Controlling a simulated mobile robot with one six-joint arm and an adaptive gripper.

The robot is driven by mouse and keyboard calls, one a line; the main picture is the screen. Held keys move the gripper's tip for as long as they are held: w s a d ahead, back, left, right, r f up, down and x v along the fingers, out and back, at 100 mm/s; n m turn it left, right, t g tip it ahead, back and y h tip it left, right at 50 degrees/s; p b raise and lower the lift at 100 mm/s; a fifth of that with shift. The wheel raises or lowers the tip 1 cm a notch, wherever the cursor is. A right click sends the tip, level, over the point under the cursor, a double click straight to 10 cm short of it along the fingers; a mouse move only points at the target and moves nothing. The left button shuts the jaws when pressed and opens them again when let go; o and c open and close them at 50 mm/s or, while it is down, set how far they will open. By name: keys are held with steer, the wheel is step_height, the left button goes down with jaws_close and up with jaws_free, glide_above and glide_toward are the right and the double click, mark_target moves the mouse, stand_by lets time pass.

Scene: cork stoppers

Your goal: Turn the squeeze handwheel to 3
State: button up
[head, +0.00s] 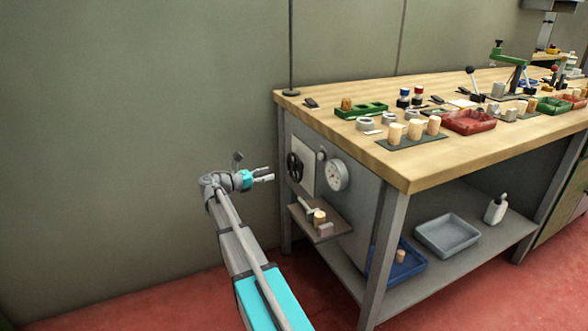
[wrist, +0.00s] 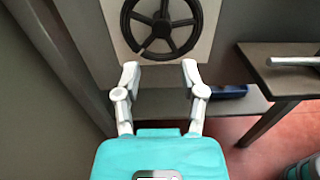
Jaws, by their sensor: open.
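The squeeze handwheel (head: 294,167) is a black spoked wheel on a pale plate at the left end of the workbench. In the wrist view the handwheel (wrist: 161,24) shows at the top centre, cut off by the upper edge. A round white dial (head: 336,175) with a dark pointer sits to its right in the head view; its figures are too small to read. My gripper (head: 270,173) is open and empty in front of the wheel, apart from it. In the wrist view its two fingers (wrist: 160,72) are spread, pointing toward the wheel's lower rim.
A small shelf (head: 318,222) with a cork and metal pieces juts out below the wheel and dial. The benchtop (head: 400,168) above holds corks, trays and tools. A blue tray (head: 408,268) and grey tray (head: 448,236) stand on the lower shelf. The floor left of the bench is clear.

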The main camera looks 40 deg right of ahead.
mark_target(292, 168)
steer(key=x, duration=1.1)
steer(key=shift+d, duration=0.25)
jaws_close()
steer(key=shift+a, duration=0.25)
steer(key=shift+d, duration=0.15)
